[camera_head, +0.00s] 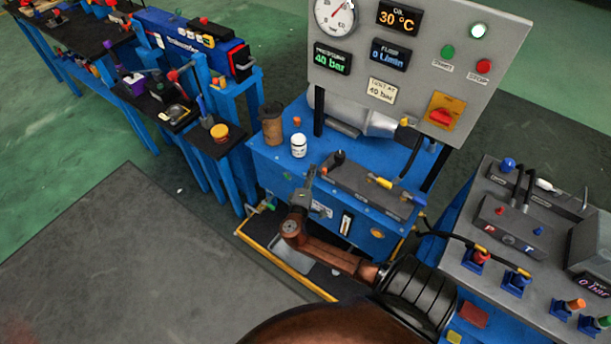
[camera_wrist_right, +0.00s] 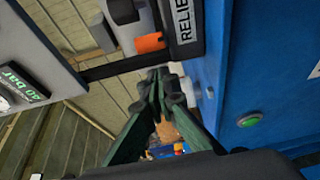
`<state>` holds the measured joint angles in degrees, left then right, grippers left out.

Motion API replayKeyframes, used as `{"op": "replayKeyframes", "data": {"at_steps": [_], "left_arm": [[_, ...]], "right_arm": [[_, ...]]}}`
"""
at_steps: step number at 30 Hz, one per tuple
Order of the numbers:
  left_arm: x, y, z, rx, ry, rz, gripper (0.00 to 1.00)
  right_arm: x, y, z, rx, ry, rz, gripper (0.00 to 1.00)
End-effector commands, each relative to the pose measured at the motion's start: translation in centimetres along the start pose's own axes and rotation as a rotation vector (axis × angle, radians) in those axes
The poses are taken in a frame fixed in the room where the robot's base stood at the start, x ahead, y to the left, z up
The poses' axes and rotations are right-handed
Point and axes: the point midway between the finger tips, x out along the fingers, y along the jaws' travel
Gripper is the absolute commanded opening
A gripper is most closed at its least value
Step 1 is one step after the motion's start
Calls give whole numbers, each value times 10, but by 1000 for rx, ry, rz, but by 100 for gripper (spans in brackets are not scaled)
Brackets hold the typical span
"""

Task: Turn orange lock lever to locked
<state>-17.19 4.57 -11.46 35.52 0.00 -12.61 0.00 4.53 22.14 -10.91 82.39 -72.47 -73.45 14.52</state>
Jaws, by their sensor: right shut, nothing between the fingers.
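An orange piece (camera_wrist_right: 150,42), which looks like the lock lever, sits beside a dark block with a RELIEF label (camera_wrist_right: 185,22) in the right wrist view. In the head view the dark valve block (camera_head: 368,186) lies along the front of the blue bench; I cannot clearly make out the lever there. My right gripper (camera_head: 310,174) is at the block's left end, in front of the bench. In the wrist view the right gripper's fingertips (camera_wrist_right: 160,82) are together and empty, just below the orange piece; contact is unclear. My left gripper is out of view.
A white bottle (camera_head: 299,146) and a brown cup (camera_head: 272,124) stand left of the block on the bench top. A grey gauge panel (camera_head: 420,60) rises behind. Open floor (camera_head: 130,250) lies to the left.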

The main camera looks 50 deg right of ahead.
Motion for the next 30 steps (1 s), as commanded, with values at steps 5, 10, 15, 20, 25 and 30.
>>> {"op": "replayKeyframes", "data": {"at_steps": [5, 10, 15, 20, 25, 30], "left_arm": [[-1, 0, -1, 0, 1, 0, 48], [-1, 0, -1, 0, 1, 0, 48], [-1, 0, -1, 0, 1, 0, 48], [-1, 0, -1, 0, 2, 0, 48], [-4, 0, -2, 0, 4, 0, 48], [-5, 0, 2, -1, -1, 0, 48]], "right_arm": [[-6, 2, 17, 1, 0, 2, 0], [-8, 2, 22, 1, -1, 2, 0], [-8, 2, 21, 1, 0, 1, 0], [-8, 2, 23, 0, 8, 2, 0], [-11, 2, 29, 0, 68, 4, 0], [-23, 1, 20, 2, 160, 0, 0]]}}
